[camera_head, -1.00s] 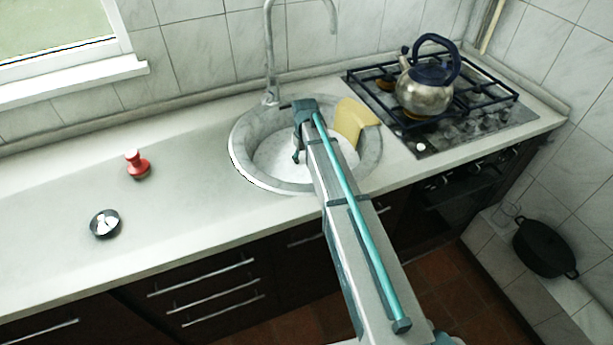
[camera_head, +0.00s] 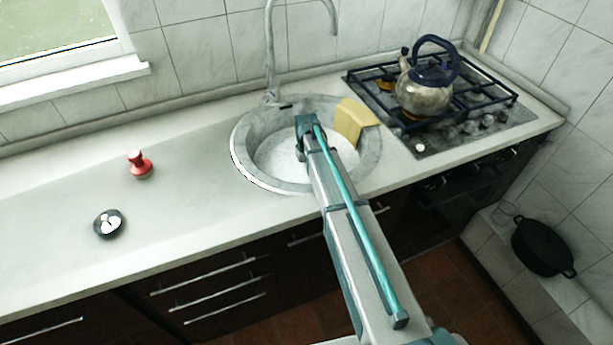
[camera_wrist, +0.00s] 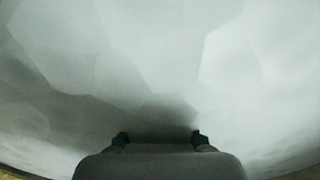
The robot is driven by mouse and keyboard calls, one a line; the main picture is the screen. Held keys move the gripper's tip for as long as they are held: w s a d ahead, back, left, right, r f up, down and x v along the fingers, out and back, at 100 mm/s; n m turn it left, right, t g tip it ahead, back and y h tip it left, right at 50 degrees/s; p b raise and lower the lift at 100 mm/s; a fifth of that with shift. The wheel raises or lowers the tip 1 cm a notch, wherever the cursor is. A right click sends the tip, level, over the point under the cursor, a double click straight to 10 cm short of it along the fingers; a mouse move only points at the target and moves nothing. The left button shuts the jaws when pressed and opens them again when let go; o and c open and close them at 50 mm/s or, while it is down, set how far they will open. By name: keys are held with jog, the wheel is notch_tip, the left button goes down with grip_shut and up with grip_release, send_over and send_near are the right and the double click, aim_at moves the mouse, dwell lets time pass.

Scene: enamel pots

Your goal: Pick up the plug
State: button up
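My gripper is over the sink basin; in the head view its end is mostly hidden by my own arm. In the wrist view my gripper (camera_wrist: 158,138) has its two dark fingertips apart, with nothing visible between them, above a pale, patchy surface. The round sink (camera_head: 245,165) has a white, foamy-looking bottom. I cannot make out a plug inside it. A small dark round piece with a shiny top (camera_head: 109,223) lies on the counter at left; I cannot tell whether it is the plug.
A red knobbed object (camera_head: 140,165) stands on the counter (camera_head: 60,215). A yellow cloth (camera_head: 354,120) hangs over the sink's right rim. The faucet (camera_head: 270,60) rises behind the sink. A kettle (camera_head: 424,92) stands on the stove (camera_head: 465,130) at right. The left counter is mostly clear.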

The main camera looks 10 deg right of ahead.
grip_shut()
notch_tip(320, 180, up, 10)
jog(key=shift+r+b, duration=0.1)
jog(key=shift+b, duration=0.7)
notch_tip(320, 180, up, 16)
jog(key=p, duration=1.6)
send_over(306, 169)
jog(key=shift+d+r, duration=0.1)
jog(key=shift+r, duration=0.1)
